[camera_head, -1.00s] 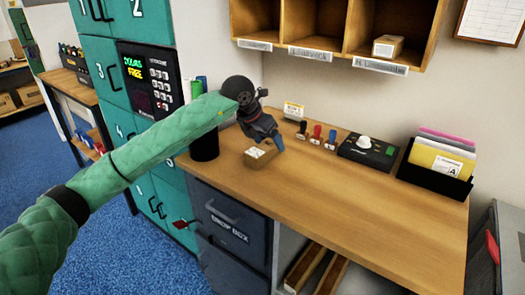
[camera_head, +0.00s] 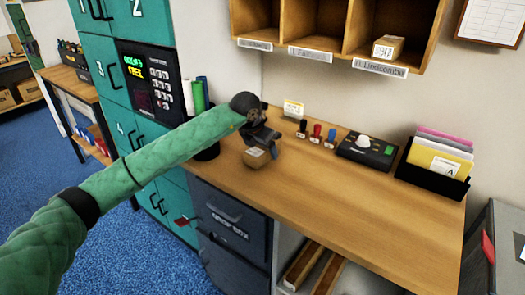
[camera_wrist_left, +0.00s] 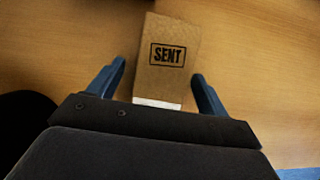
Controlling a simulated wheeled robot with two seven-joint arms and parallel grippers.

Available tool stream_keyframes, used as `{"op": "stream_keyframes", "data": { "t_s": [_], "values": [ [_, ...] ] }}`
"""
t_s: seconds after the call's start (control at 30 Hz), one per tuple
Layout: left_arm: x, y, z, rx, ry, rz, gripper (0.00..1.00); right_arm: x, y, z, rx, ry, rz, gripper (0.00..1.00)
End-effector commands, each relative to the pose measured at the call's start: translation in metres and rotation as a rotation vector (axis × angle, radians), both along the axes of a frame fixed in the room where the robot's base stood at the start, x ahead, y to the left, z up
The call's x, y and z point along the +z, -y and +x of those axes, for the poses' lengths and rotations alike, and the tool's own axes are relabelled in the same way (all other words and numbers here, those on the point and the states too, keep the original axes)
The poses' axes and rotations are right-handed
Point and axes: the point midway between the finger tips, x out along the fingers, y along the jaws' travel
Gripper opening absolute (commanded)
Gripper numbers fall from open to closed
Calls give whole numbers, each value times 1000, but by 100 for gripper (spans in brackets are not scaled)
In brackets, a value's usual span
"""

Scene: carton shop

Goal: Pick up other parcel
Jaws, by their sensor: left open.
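A small brown parcel (camera_head: 257,158) lies on the wooden counter. In the left wrist view the parcel (camera_wrist_left: 168,52) has a "SENT" stamp and a strip of white label at its near edge. My left gripper (camera_head: 266,142) is over it, pointing down. In the wrist view the open blue fingers (camera_wrist_left: 160,88) stand on either side of the parcel's near end, with gaps showing. Another small parcel (camera_head: 388,47) sits in the right compartment of the wall shelf. My right gripper is not in view.
On the wooden counter (camera_head: 350,210) stand several stamps (camera_head: 316,134), a black device with a white knob (camera_head: 367,148) and a black file holder with envelopes (camera_head: 436,168). A dark cup with rolls (camera_head: 203,120) is left of the gripper. The counter's front middle is clear.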

Motion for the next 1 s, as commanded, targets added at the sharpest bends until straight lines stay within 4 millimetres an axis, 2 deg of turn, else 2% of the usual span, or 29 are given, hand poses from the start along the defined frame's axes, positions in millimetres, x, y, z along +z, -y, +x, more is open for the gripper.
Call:
{"op": "stream_keyframes", "data": {
  "t_s": [0.2,0.5,0.77,0.87,1.0],
  "values": [
    [-1,0,0,0,0,0,78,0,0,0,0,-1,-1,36],
    [0,1,0,0,0,-1,25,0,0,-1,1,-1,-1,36],
    [2,1,0,0,1,-1,25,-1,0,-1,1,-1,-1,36],
    [10,1,0,0,1,-2,25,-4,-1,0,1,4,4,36],
    [33,1,1,-1,4,-2,25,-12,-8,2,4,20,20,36]
  ]
}}
